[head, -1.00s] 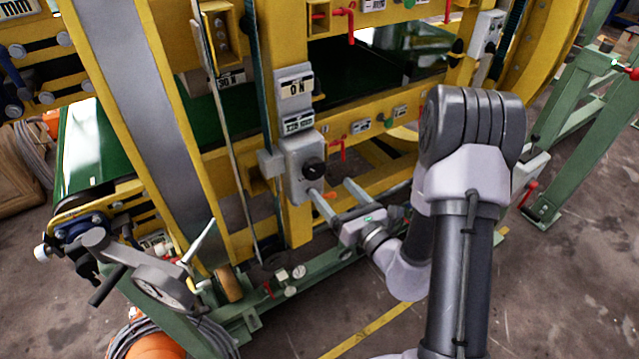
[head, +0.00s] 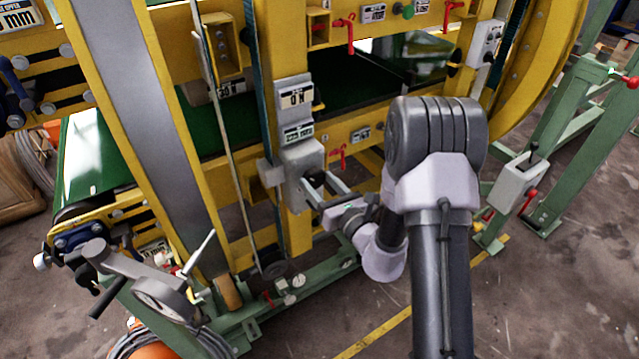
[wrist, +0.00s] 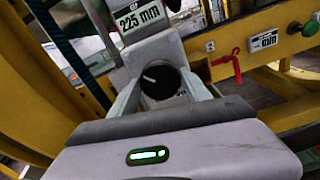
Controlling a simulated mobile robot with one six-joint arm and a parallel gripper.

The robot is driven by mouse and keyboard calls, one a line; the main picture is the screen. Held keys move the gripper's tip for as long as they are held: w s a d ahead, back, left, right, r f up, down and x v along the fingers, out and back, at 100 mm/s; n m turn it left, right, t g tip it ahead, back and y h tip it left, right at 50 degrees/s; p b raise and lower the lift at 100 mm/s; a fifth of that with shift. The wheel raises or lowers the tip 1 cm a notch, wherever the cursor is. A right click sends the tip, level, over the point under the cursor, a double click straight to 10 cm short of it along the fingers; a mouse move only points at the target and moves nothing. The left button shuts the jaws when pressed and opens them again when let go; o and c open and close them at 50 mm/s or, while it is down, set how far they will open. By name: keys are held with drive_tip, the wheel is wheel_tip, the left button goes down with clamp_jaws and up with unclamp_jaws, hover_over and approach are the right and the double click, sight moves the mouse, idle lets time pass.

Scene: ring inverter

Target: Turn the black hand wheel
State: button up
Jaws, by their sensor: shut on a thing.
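The black hand wheel (wrist: 161,84) is a round black knob with a white mark, on the front of a grey box (head: 301,160) on the yellow upright. In the wrist view it sits between the two grey fingers of my gripper (wrist: 163,92), which is shut on it. In the head view the gripper (head: 322,186) reaches the box from the lower right. There its fingers cover part of the wheel (head: 314,178).
A "225 mm" label (wrist: 139,17) is above the wheel. Red levers (wrist: 228,66) and (head: 338,156) stand close on the right. A yellow beam (head: 345,135) runs behind. Floor at right is partly open.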

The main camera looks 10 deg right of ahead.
drive_tip(key=m+p, duration=0.4)
drive_tip(key=shift+d+r+m, duration=0.1)
drive_tip(key=shift+r+m, duration=0.05)
drive_tip(key=shift+m, duration=0.15)
drive_tip(key=m+p, duration=0.3)
drive_tip(key=m, duration=0.1)
drive_tip(key=shift+m+p, duration=0.9)
drive_tip(key=shift+m, duration=0.3)
drive_tip(key=shift+f, duration=0.2)
drive_tip(key=o, duration=1.4)
drive_tip(key=shift+w, duration=0.1)
